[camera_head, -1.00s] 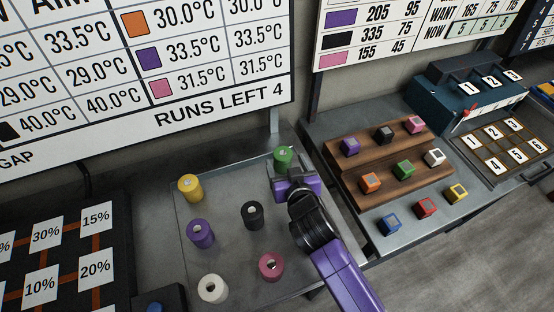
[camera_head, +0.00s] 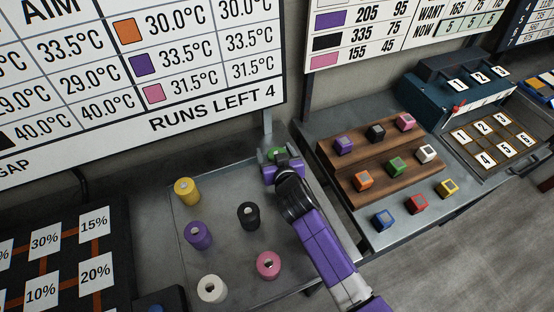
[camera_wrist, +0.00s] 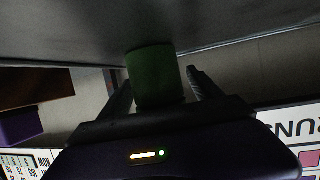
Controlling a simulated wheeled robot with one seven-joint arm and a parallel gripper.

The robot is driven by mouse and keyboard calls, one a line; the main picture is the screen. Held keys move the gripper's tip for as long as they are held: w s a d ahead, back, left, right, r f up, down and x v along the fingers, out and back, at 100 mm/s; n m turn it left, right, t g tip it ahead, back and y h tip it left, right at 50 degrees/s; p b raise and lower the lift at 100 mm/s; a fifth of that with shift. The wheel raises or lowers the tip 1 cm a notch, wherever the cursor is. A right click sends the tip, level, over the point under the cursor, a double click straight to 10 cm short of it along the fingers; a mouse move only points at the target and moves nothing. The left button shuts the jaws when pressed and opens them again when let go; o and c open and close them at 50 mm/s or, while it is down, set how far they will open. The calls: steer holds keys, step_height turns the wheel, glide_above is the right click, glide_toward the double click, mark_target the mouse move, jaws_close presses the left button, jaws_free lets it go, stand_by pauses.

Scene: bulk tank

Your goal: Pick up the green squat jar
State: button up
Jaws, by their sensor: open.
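The green squat jar (camera_head: 279,153) stands at the back right corner of the grey metal tray, partly hidden by my gripper in the head view. My gripper (camera_head: 274,156) is open at the jar, reaching in from the front. In the wrist view the jar (camera_wrist: 153,75) sits between the two dark fingers of my gripper (camera_wrist: 158,85), one on each side. A narrow gap shows on the right; contact on the left cannot be told.
A yellow jar (camera_head: 187,191), purple jar (camera_head: 199,236), black jar (camera_head: 248,215), pink jar (camera_head: 268,265) and white jar (camera_head: 212,289) stand apart on the tray (camera_head: 222,190). A wooden stepped rack (camera_head: 345,165) with coloured cubes is to the right. A board stands behind.

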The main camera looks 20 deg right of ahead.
steer(key=c, duration=1.6)
steer(key=shift+r, duration=0.1)
step_height(320, 180, up, 20)
steer(key=shift+a+f, duration=0.1)
